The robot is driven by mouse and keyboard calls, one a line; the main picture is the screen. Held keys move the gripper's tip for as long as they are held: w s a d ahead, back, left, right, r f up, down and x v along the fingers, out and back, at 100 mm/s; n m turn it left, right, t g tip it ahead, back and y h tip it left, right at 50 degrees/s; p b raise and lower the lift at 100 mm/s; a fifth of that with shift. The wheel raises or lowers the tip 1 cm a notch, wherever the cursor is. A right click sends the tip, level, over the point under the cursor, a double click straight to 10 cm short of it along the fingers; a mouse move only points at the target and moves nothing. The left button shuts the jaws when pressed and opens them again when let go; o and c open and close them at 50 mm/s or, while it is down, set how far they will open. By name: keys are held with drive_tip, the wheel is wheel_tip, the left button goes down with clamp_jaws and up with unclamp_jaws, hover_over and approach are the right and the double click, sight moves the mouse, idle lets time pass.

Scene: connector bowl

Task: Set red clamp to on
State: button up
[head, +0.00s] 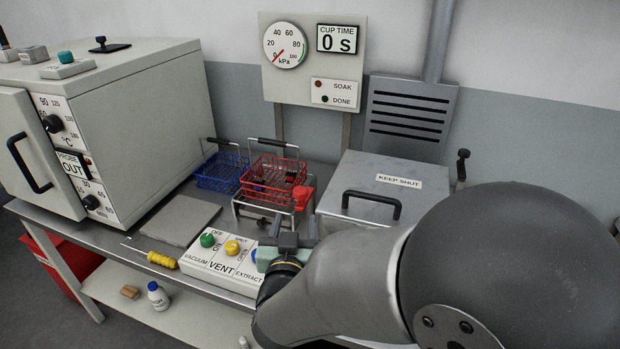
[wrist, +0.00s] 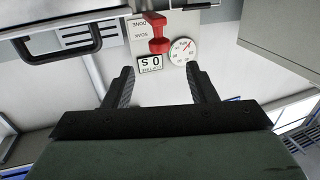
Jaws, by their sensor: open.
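The red clamp (head: 303,198) sits at the right front of the red wire basket (head: 275,172), on or beside the metal stand (head: 240,212) under it. I cannot tell its exact setting. In the wrist view the red clamp (wrist: 158,40) shows as a knobbed red piece ahead of my fingers, roughly in line with the gap between them. My gripper (wrist: 160,88) is open and empty, with its two dark fingers apart and not touching the clamp. In the head view my gripper (head: 294,232) is in front of the clamp, above the vent panel's right part.
A blue wire basket (head: 220,172) stands left of the red one. A metal box marked KEEP SHUT (head: 370,180) with a black handle is at right. The white valve panel (head: 218,264) is in front, beside a yellow-handled tool (head: 161,259). An oven (head: 150,120) stands left.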

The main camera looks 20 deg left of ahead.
sight(301, 188)
drive_tip(key=w+p, duration=0.1)
drive_tip(key=w, duration=0.3)
drive_tip(key=w+a+p, duration=0.1)
drive_tip(key=w, duration=0.3)
drive_tip(key=w+a, duration=0.1)
drive_tip(key=w, duration=0.3)
drive_tip(key=shift+w+a+p, duration=0.1)
drive_tip(key=shift+w+p, duration=0.05)
drive_tip(key=shift+p, duration=0.25)
